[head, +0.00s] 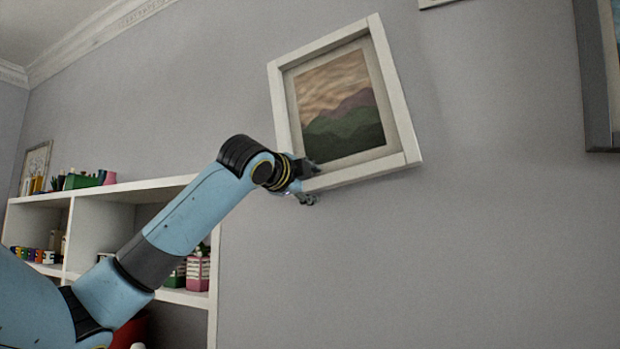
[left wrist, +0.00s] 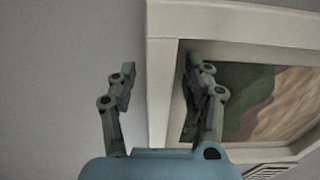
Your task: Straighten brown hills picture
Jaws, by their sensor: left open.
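The hills picture (head: 343,105), with a brown sky over green and mauve hills, hangs on the grey wall in a white frame. It looks tilted in the head view, its lower edge rising to the right. My left gripper (head: 314,182) is open at the frame's lower left corner. In the left wrist view, the fingers of my left gripper (left wrist: 162,68) lie on either side of one white bar of the picture's frame (left wrist: 161,105), one over the wall, one over the picture side. Contact cannot be told. My right gripper is not in view.
A white shelf unit (head: 103,214) with several small colourful things stands at the left, behind my left arm. Another dark-framed picture (head: 597,90) is cut off at the right edge. A white frame edge (head: 436,3) shows at the top. The wall below the picture is clear.

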